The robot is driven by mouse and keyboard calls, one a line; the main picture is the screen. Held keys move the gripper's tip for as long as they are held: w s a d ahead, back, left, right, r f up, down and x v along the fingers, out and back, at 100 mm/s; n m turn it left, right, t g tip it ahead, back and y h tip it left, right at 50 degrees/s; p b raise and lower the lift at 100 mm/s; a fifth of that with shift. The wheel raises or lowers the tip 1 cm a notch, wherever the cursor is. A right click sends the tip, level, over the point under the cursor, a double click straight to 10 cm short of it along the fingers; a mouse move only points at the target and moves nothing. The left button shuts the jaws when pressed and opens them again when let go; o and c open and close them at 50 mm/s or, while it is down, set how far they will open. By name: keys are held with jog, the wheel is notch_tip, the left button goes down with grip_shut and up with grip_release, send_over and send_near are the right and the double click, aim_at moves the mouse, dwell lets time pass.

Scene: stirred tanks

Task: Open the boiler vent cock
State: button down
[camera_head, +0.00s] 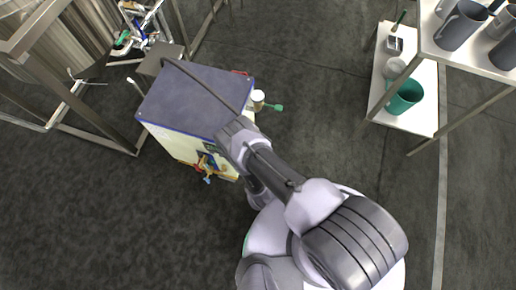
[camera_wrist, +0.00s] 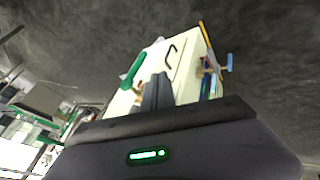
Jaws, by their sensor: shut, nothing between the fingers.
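The boiler appears to be the cream box with a dark blue-grey top (camera_head: 195,98), left of my arm in the head view; its cream side (camera_wrist: 186,58) fills the middle of the wrist view. A green lever (camera_head: 273,106) sticks out from its right side, beside a white round fitting; a green lever also shows in the wrist view (camera_wrist: 133,68). I cannot tell which fitting is the vent cock. My gripper (camera_wrist: 158,80) is shut and empty, its fingers pointing at the boiler side just right of the green lever. My arm hides the fingers in the head view.
Small valves (camera_head: 207,166) sit on the boiler's front. A dark bent handle (camera_wrist: 171,57) is ahead of my fingers. A metal frame (camera_head: 90,120) stands left of the boiler. A white shelf unit (camera_head: 425,95) with cups stands at right; the floor between is clear.

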jog(key=w+d+f+b, duration=0.1)
jog(key=w+f+b, duration=0.6)
jog(key=w+f, duration=0.1)
jog(key=shift+w+d, duration=0.15)
jog(key=shift+d, duration=0.1)
jog(key=shift+w+d+f+b, duration=0.2)
jog(key=shift+w+d+b, duration=0.05)
jog(key=shift+w+b, duration=0.3)
